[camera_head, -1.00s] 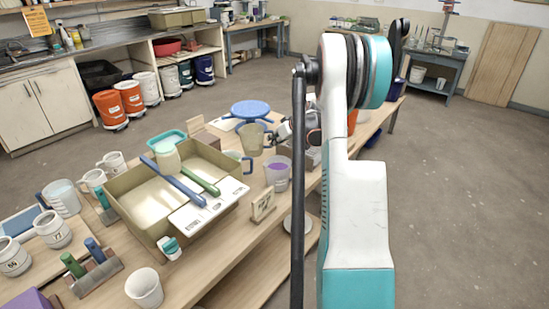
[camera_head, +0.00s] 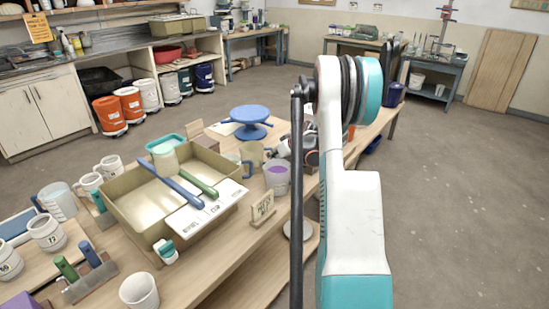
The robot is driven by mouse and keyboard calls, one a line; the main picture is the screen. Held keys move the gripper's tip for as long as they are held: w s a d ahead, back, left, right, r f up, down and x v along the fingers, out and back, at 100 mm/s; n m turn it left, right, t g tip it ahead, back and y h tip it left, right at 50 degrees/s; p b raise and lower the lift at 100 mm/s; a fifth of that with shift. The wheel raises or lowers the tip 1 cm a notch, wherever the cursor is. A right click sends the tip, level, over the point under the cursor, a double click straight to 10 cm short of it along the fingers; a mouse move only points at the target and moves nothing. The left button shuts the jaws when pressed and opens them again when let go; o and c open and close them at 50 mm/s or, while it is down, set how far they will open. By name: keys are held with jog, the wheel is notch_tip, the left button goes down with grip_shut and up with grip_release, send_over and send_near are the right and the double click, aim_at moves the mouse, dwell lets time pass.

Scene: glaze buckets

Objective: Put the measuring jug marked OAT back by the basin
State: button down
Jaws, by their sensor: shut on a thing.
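A beige-olive measuring jug (camera_head: 253,154) is at the far right corner of the khaki basin (camera_head: 222,164). I cannot read a mark on it. My gripper (camera_head: 272,152) is at the jug's right side, shut on it, its fingers small and partly hidden. I cannot tell whether the jug's base touches the table. A jug with purple contents (camera_head: 277,181) stands nearer, right of the basin.
A blue turntable (camera_head: 251,115) stands behind the jug. A wooden sign (camera_head: 262,209) stands on the near right of the table. Blue and green tools lie across the basin. Mugs and a white cup (camera_head: 139,290) fill the left and front.

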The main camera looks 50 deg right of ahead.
jog(key=shift+s+a+f+b, duration=0.2)
jog(key=shift+f+b, duration=0.15)
jog(key=shift+f, duration=0.2)
jog(key=c, duration=1.7)
grip_release()
jog(key=shift+o, duration=0.2)
jog(key=shift+d+r+p, duration=0.1)
jog(key=shift+r+p, duration=0.55)
jog(key=shift+r, duration=0.05)
jog(key=p+v, duration=0.3)
jog(key=v, duration=0.8)
jog(key=shift+s+r, duration=0.2)
jog(key=shift+r, duration=0.15)
